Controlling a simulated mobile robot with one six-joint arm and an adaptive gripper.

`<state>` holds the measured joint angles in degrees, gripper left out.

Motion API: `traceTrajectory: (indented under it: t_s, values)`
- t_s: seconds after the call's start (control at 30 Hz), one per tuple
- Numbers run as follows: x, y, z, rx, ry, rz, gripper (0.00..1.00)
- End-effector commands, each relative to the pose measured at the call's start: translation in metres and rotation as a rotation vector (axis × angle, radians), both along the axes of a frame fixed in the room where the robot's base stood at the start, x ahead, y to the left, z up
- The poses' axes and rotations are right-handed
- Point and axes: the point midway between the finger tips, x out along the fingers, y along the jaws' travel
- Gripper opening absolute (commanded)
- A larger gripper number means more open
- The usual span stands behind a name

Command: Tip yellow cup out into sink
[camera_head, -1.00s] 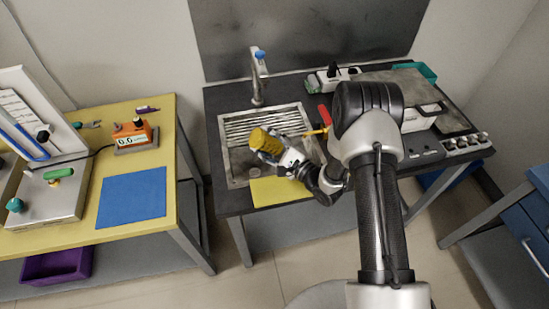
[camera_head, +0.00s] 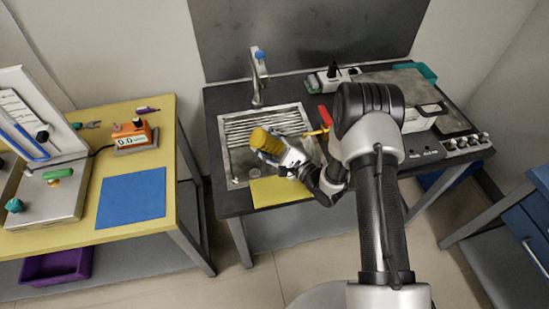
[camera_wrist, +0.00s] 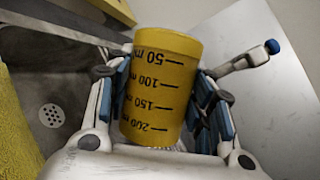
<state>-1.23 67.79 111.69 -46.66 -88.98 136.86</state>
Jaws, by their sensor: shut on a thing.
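The yellow cup (camera_head: 266,141) is a beaker with black volume marks. My gripper (camera_head: 283,154) is shut on it and holds it over the sink (camera_head: 235,172). In the wrist view the cup (camera_wrist: 160,88) sits between the blue-padded fingers of my gripper (camera_wrist: 162,100), with its printed numbers upside down. In the head view the cup is tilted, pointing up and left. Its inside is hidden in both views. The sink's drain (camera_wrist: 52,115) shows at the left of the wrist view.
A faucet (camera_head: 258,80) with a blue tip stands behind the sink. A ribbed rack (camera_head: 262,124) covers the sink's back part. A yellow cloth (camera_head: 282,190) lies at the front edge. A red-handled tool (camera_head: 324,116) lies right of the sink. A hotplate-like device (camera_head: 425,118) stands farther right.

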Motion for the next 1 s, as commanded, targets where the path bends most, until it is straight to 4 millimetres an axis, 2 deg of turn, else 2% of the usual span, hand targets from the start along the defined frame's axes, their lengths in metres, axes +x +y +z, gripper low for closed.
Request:
traceTrajectory:
  t_s: [0.17,0.27,0.33,0.4,0.67,1.0]
  values:
    - [0.000,0.000,0.000,-0.001,-0.001,0.000,0.20]
    - [-0.004,0.013,0.006,-0.167,-0.049,0.008,0.20]
    - [-0.007,0.022,0.002,-0.336,-0.098,0.007,0.20]
    - [-0.007,0.024,-0.006,-0.426,-0.125,0.003,0.20]
    - [-0.008,0.026,-0.014,-0.494,-0.145,0.003,0.20]
    - [-0.012,0.038,-0.029,-0.827,-0.243,0.005,0.20]
